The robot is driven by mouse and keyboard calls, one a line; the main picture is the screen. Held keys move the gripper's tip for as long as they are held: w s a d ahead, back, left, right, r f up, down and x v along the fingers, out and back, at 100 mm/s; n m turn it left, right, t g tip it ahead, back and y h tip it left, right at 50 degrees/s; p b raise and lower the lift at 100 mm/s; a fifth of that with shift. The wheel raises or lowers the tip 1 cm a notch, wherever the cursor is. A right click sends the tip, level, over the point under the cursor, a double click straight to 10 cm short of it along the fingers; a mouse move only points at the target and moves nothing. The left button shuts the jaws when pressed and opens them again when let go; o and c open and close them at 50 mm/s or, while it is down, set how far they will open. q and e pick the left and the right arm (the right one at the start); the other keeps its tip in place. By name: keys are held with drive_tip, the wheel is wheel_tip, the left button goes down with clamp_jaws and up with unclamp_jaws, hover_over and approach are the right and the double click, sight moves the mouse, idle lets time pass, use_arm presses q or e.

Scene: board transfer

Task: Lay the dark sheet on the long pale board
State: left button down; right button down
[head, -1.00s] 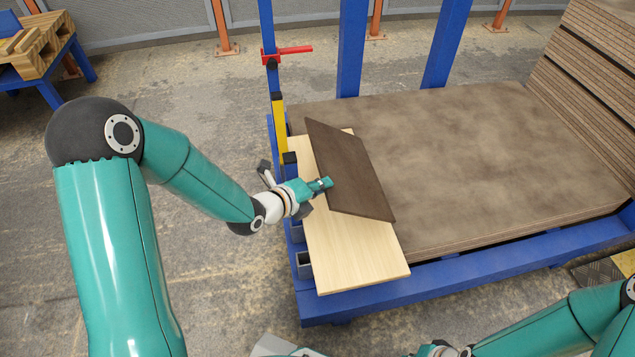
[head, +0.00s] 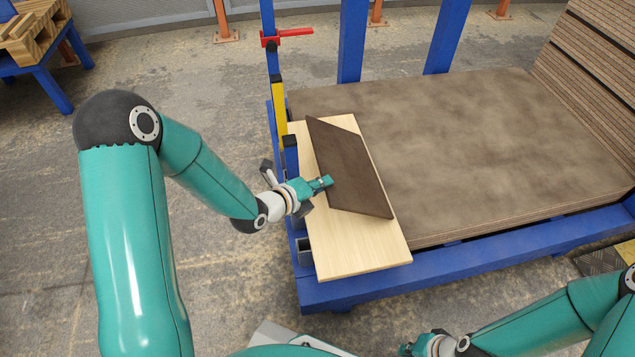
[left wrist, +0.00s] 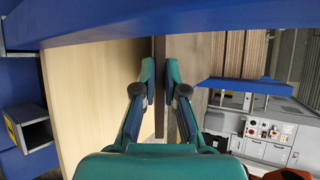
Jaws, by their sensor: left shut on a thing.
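The dark sheet (head: 350,170) is over the long pale board (head: 365,248) in the head view, turned slightly to the board's length. Its right side reaches past the board's right edge. My left gripper (head: 328,182) is shut on the sheet's left edge. In the left wrist view its fingers (left wrist: 161,82) stand either side of the sheet (left wrist: 159,100), seen edge-on, with the pale board (left wrist: 95,95) to the left. I cannot tell whether the sheet touches the board. My right gripper (head: 408,349) is partly in view at the bottom edge; its jaws are not clear.
The board lies along the left side of a large brown stack (head: 470,150) on a blue frame (head: 480,245). Blue posts, a yellow piece (head: 279,105) and a red lever (head: 288,37) stand along the frame's left and back.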

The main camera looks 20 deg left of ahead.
use_arm(q)
drive_tip(key=shift+f+b, duration=0.15)
drive_tip(key=shift+b, duration=0.35)
drive_tip(key=c, duration=1.2)
unclamp_jaws()
drive_tip(key=shift+o, duration=0.4)
drive_tip(key=shift+f, duration=0.1)
drive_tip(key=shift+s+a+r+g+y+p, duration=0.15)
drive_tip(key=shift+g+y+p, duration=0.6)
drive_tip(key=shift+p, duration=1.75)
drive_tip(key=shift+d+r+g+y+p, duration=0.1)
drive_tip(key=shift+r+g+p, duration=0.1)
drive_tip(key=shift+g+p, duration=1.7)
drive_tip(key=shift+s+a+r+g+y+p, duration=0.15)
drive_tip(key=shift+g+y+p, duration=0.3)
drive_tip(key=shift+p, duration=2.65)
